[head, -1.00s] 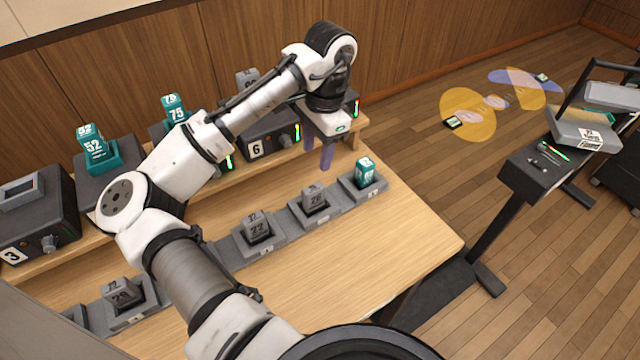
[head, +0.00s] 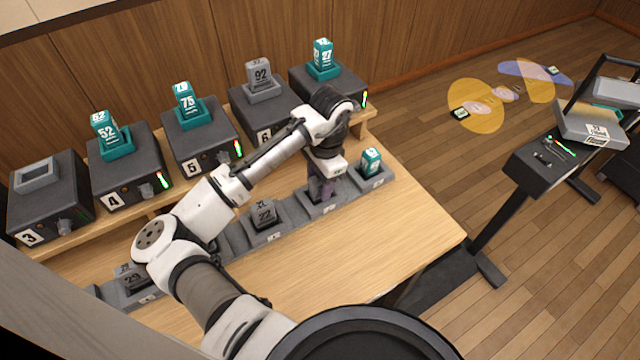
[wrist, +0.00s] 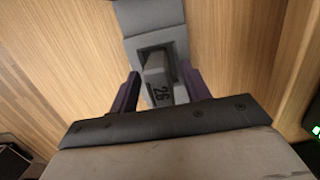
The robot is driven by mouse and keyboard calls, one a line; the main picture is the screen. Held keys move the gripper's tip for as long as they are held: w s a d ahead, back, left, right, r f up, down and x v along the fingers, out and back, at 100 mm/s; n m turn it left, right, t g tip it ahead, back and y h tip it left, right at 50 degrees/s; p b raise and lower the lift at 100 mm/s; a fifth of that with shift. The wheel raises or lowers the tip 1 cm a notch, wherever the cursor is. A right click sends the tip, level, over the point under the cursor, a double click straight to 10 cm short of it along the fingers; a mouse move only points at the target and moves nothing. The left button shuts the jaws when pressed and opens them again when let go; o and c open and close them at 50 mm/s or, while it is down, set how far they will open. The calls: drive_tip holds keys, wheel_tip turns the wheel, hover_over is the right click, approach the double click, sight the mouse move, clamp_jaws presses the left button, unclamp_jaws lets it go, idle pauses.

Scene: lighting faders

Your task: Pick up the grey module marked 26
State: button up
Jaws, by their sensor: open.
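The grey module marked 26 (wrist: 157,82) sits upright in its grey holder (wrist: 151,18) on the wooden table, seen from above in the wrist view. My gripper (wrist: 160,92) is open, with one purple finger on each side of the module. In the head view my gripper (head: 321,188) is down at the same holder (head: 322,208) and hides most of the module. I cannot tell whether the fingers touch it.
A teal module (head: 371,161) stands in the holder just right of my gripper, and a grey module marked 22 (head: 264,213) stands to the left. Dark numbered boxes (head: 202,145) line the raised shelf behind. The table's front (head: 400,240) is clear.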

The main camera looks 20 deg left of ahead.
drive_tip(key=shift+f, duration=0.3)
clamp_jaws()
drive_tip(key=shift+r, duration=0.1)
